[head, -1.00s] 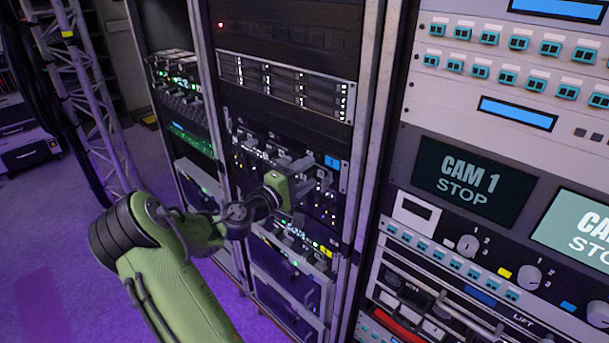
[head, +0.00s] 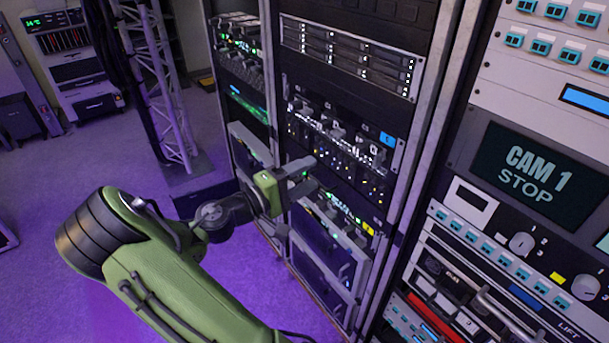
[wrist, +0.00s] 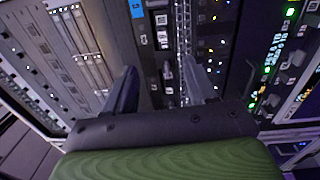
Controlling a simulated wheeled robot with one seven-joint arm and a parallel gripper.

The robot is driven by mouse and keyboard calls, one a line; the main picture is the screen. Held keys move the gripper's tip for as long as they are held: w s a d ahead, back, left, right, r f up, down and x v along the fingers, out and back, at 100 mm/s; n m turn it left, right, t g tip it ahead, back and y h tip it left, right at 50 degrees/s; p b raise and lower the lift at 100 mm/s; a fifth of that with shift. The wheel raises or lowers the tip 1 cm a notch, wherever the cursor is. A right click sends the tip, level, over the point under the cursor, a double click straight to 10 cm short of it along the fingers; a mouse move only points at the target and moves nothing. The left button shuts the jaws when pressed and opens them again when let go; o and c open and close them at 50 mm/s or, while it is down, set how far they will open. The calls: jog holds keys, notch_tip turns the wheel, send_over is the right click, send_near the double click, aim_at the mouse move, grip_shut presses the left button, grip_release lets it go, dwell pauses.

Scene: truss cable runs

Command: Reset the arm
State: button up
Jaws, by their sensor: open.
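My green arm reaches in from the bottom of the head view. My gripper (head: 307,179) is in front of the middle equipment rack, near a module with several small levers and lit dots (head: 335,145). In the wrist view my gripper (wrist: 160,88) shows two fingers spread apart with nothing between them. The rack modules lie beyond the fingertips. I cannot tell the exact gap between fingertips and rack.
A panel with a CAM 1 STOP screen (head: 532,175) stands at the right. A truss tower (head: 165,90) with dark cables stands behind at the left. The purple-lit floor (head: 60,220) at the left is largely clear.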

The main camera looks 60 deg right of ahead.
dwell(0.5)
jog(key=w+a+f+m+t+y, duration=0.1)
jog(key=w+a+f+t+y, duration=0.15)
jog(key=a+t+y, duration=0.35)
jog(key=w+a+f+t+y, duration=0.15)
jog(key=a+f+y, duration=0.25)
jog(key=a, duration=0.4)
jog(key=s+a+r+n+t+y, duration=0.2)
jog(key=a+r+n+t+y, duration=0.1)
jog(key=a, duration=0.7)
jog(key=s+a+r+n+t+y, duration=0.2)
jog(key=a+r, duration=0.3)
jog(key=a, duration=0.5)
jog(key=shift+s+a+n+t+y, duration=0.15)
jog(key=shift+s+n+t+y, duration=0.25)
jog(key=shift+s+t+y, duration=0.3)
